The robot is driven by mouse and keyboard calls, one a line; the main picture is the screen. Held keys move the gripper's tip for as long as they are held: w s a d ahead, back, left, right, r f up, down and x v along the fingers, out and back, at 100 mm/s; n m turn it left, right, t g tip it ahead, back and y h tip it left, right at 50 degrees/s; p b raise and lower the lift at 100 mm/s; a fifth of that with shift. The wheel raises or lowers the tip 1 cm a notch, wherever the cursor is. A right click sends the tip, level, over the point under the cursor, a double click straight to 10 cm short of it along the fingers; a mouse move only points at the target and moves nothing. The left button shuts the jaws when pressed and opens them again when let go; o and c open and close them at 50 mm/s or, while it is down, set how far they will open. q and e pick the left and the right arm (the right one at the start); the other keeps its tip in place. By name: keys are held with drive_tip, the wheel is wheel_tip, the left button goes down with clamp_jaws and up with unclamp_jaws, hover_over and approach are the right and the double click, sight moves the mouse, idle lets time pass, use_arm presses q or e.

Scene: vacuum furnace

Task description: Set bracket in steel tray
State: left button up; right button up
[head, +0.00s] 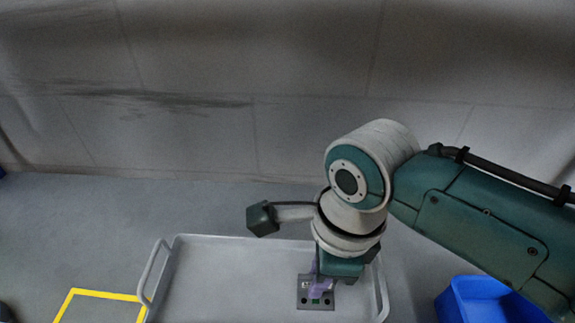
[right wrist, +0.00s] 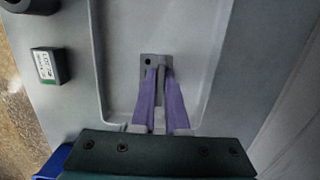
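The bracket (head: 304,298) is a small dark grey plate with holes and an upright rib. In the right wrist view the bracket (right wrist: 147,62) shows between two purple fingers. My right gripper (head: 319,284) points down over the grey cart-like tray (head: 225,270), near its right side. In the right wrist view the fingers (right wrist: 160,75) close in on both sides of the rib and appear shut on it. Whether the bracket touches the surface below cannot be told. My left gripper is in neither view.
A blue bin (head: 480,295) stands on the floor at the right. A yellow floor marking (head: 98,293) lies at the left. A small labelled box (right wrist: 50,66) shows left of the recessed surface in the right wrist view. The tray's left half is clear.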

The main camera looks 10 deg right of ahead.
drive_tip(key=o, duration=0.4)
wheel_tip(320, 180, up, 11)
drive_tip(key=d+p, duration=0.1)
drive_tip(key=p, duration=0.3)
drive_tip(key=s+d+r+n+t, duration=0.1)
drive_tip(key=s+d+n, duration=0.1)
drive_tip(key=s+n, duration=0.2)
drive_tip(key=s+d+r+n+t, duration=0.1)
drive_tip(key=s+d+r+n, duration=0.1)
drive_tip(key=n, duration=0.9)
drive_tip(key=s+d+r+n+t+h, duration=0.1)
drive_tip(key=s+d+n, duration=0.3)
drive_tip(key=s+n, duration=0.3)
drive_tip(key=shift+r+n, duration=0.2)
drive_tip(key=shift+n, duration=0.4)
